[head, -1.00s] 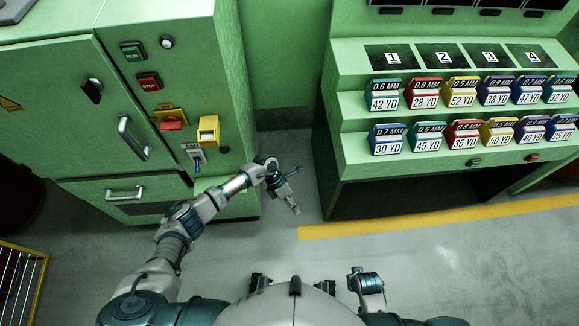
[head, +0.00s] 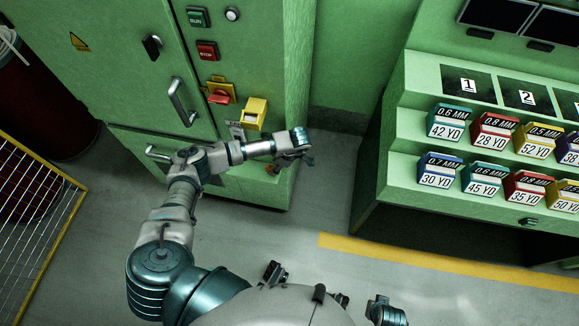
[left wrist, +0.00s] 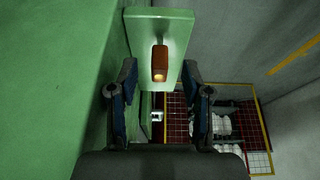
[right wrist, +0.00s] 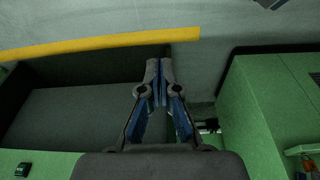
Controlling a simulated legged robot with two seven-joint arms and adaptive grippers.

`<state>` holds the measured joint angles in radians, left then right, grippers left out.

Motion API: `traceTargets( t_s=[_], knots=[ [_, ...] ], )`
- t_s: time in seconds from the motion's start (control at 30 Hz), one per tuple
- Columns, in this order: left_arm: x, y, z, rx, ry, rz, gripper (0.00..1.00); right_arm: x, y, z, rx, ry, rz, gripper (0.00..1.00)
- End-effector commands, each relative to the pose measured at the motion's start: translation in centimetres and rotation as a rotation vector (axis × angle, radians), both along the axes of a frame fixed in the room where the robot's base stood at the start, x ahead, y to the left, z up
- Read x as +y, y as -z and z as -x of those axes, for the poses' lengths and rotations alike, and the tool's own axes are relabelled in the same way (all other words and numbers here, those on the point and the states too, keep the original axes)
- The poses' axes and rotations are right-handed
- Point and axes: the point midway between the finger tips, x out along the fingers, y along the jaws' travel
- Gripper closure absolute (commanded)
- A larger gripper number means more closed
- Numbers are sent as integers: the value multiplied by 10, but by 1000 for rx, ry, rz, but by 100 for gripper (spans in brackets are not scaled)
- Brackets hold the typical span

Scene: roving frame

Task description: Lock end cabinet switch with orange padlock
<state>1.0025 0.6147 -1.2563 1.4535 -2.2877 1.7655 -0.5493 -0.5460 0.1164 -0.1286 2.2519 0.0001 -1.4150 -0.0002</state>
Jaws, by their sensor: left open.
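The orange padlock (left wrist: 160,62) stands on a green ledge (left wrist: 178,22) in the left wrist view. A small orange patch beside my left wrist in the head view appears to be it (head: 271,169). My left gripper (left wrist: 159,92) is open, with the padlock beyond and between its fingers, apart from them. In the head view the left gripper (head: 306,160) is at the cabinet's right edge, partly hidden by the wrist. The red cabinet switch (head: 219,97) sits on a yellow plate below the stop button. My right gripper (right wrist: 160,72) is shut and empty.
A yellow box (head: 256,112) and a metal handle (head: 184,102) stick out of the green cabinet (head: 130,70). A rack of coloured yardage boxes (head: 443,122) stands at right. A yellow-framed wire mesh (head: 40,210) is at left. Grey floor (head: 310,230) lies between.

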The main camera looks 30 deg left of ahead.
Motion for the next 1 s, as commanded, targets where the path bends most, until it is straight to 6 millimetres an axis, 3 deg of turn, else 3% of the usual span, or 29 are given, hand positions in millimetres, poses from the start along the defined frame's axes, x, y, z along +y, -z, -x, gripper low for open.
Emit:
traceTargets(
  t_s=[0.03,0.13,0.3,0.7,0.73,0.9,1.0],
  knots=[
    [13,0,3,1,-4,-1,51,0,1,-1,-2,1,-1,100],
    [19,23,6,5,-1,5,51,1,-7,1,-8,1,-3,100],
    [29,43,7,3,-1,7,51,2,-19,3,-9,2,-1,100],
    [27,47,7,2,-1,1,51,-1,-23,3,-8,2,-2,100],
    [27,47,7,2,-1,0,54,-1,-23,3,-8,2,-2,100],
    [29,48,7,1,-1,4,96,-1,-23,3,-8,2,-1,100],
    [30,48,7,2,-1,6,100,-1,-23,3,-8,2,0,100]
  ],
)
